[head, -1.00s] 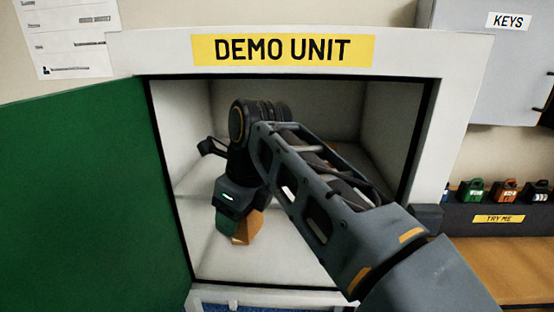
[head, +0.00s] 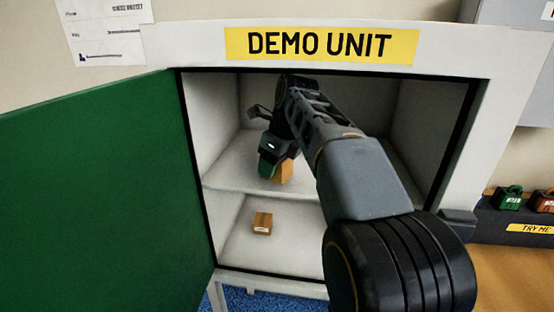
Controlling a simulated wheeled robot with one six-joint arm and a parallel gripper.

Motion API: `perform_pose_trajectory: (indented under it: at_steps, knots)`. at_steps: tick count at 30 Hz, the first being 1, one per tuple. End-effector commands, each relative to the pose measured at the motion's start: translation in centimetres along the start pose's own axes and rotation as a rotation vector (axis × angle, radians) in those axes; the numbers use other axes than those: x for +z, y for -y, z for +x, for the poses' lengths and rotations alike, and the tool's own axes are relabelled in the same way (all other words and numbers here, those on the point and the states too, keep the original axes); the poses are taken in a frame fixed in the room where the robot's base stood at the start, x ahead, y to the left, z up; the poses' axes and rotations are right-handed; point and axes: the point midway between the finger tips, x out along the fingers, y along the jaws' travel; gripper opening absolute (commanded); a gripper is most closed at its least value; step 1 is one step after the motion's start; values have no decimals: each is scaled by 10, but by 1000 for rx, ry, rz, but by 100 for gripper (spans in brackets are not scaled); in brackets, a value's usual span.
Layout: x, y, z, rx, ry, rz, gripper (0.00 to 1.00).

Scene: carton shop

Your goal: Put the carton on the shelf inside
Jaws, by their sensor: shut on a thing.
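The locker marked DEMO UNIT (head: 205,50) stands with its green door (head: 95,190) swung wide open to the left. Inside, a pale shelf (head: 232,172) divides an upper from a lower compartment. My gripper (head: 275,172) reaches into the upper compartment, pointing down, just above the shelf. It is shut on an orange-brown carton (head: 285,172), partly hidden by the gripper. The carton's lower end is close to the shelf; I cannot tell whether it touches.
Another small brown carton (head: 262,222) lies on the lower compartment's floor. My arm covers part of the right side of the opening. A dark rack (head: 500,225) with padlocks stands to the right on a wooden counter (head: 510,275).

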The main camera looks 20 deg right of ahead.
Motion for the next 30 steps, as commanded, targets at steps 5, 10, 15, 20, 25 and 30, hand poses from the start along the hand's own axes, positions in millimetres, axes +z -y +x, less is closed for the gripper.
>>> perform_pose_trajectory:
  at_steps: [5,10,15,20,25,30]
  knots:
    - [10,22,2,2,-1,0,34]
    - [12,36,13,3,-1,0,34]
    - [10,35,20,1,0,-2,34]
    - [10,35,19,1,0,-2,34]
    - [9,35,22,1,0,-2,34]
    - [9,35,22,1,-1,-2,70]
